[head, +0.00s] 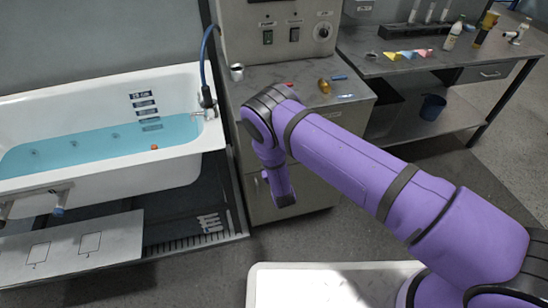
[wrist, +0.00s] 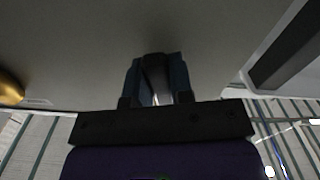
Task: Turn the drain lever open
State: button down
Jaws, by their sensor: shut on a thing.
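In the wrist view my gripper (wrist: 156,78) reaches in under a broad grey surface. Its two dark blue fingers are closed around a narrow grey piece (wrist: 156,72), which I take to be the drain lever. Most of the lever is hidden between the fingers, so its angle cannot be told. In the head view the white bathtub (head: 190,173) stands at the left with blue water in it. My arm bends down beside its right end, and the gripper itself cannot be made out there.
A rounded brass-coloured part (wrist: 10,88) is at the left of the wrist view. Slatted flooring shows below. In the head view a grey cabinet (head: 240,100) stands close behind my arm, and a workbench (head: 400,66) with bottles is at the right. Pipe stubs (head: 58,205) project from the tub's front.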

jog(key=shift+s+a+f+m, duration=0.15)
jog(key=shift+a+m, duration=0.25)
jog(key=shift+m, duration=0.4)
jog(key=shift+s+a+m, duration=0.15)
jog(key=shift+a+m, duration=0.25)
jog(key=shift+m, duration=0.4)
jog(key=shift+a, duration=0.1)
jog(key=c, duration=1)
grip_release()
jog(key=v, duration=1.1)
jog(key=shift+w, duration=0.1)
